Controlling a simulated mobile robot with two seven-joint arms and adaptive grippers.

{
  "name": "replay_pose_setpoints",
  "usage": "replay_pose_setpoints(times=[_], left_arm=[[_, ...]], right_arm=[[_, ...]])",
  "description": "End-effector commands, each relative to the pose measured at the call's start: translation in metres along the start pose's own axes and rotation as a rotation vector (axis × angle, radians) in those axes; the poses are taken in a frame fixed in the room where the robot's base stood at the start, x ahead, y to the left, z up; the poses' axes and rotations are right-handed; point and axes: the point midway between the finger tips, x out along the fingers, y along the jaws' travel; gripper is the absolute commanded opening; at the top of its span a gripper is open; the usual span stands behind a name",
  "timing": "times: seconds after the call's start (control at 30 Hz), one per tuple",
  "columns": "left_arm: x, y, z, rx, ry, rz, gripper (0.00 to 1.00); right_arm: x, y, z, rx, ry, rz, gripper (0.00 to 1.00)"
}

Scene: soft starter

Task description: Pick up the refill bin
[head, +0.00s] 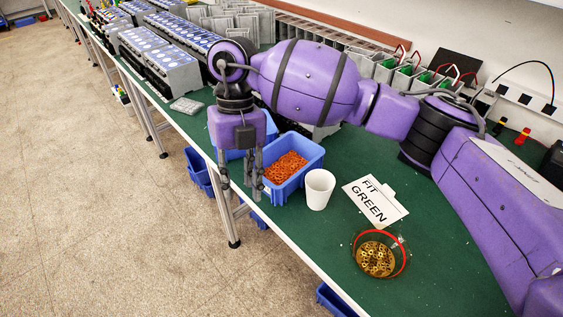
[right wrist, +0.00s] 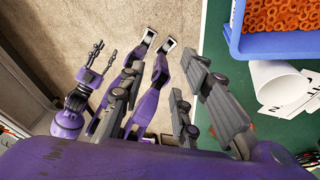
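A blue bin (head: 289,188) full of small orange parts stands on the green bench top, close to its front edge. No label marks it as the refill bin. My right gripper (head: 241,186) points down just left of this bin, by the bench edge; its fingers are spread, with nothing between them. In the right wrist view the right gripper's grey fingers (right wrist: 167,95) are apart over the floor, and the blue bin (right wrist: 266,44) shows at the upper right. My left gripper (right wrist: 106,48) shows small in that view, away from the bench, with its fingers apart and empty.
A white cup (head: 319,189) stands close right of the bin. Beyond are a FIT GREEN sign (head: 375,200) and a glass bowl (head: 378,256) of brass parts. Another blue bin (head: 270,128) sits behind, partly hidden by my gripper. Grey units (head: 172,68) line the bench.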

Motion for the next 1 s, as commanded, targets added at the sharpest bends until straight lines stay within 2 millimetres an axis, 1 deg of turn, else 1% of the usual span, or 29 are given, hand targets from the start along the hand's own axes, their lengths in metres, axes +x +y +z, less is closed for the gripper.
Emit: replay_pose_setpoints(times=[0.03, 0.1, 0.2, 0.23, 0.33, 0.4, 0.6, 0.73, 0.87, 1.0], left_arm=[[0.001, 0.000, 0.002, -0.001, -0.001, 0.000, 0.40], [0.001, 0.000, 0.004, -0.002, -0.005, 0.001, 0.40], [0.002, 0.001, 0.008, -0.004, -0.011, 0.001, 0.40], [0.002, 0.001, 0.009, -0.005, -0.012, 0.001, 0.40], [0.002, 0.001, 0.006, -0.005, -0.008, 0.002, 0.40], [0.003, 0.001, 0.003, -0.005, -0.002, 0.002, 0.40], [0.004, 0.001, -0.005, -0.003, 0.011, 0.003, 0.40], [0.003, 0.001, -0.007, -0.003, 0.014, 0.003, 0.40], [0.001, 0.001, -0.010, -0.004, 0.018, 0.002, 0.40], [0.000, 0.000, -0.007, -0.005, 0.012, 0.002, 0.40]], right_arm=[[0.011, -0.022, 0.018, -0.044, -0.064, -0.088, 0.30], [0.015, -0.043, 0.041, -0.122, -0.145, -0.193, 0.30], [0.006, -0.061, 0.067, -0.232, -0.234, -0.294, 0.30], [0.004, -0.064, 0.070, -0.264, -0.245, -0.311, 0.30], [0.004, -0.064, 0.073, -0.335, -0.242, -0.322, 0.30], [0.009, -0.065, 0.073, -0.352, -0.237, -0.323, 0.30], [0.028, -0.071, 0.079, -0.354, -0.236, -0.322, 0.30], [0.036, -0.075, 0.083, -0.352, -0.236, -0.323, 0.30], [0.052, -0.084, 0.089, -0.351, -0.235, -0.321, 0.30], [0.070, -0.088, 0.095, -0.353, -0.236, -0.321, 0.30]])
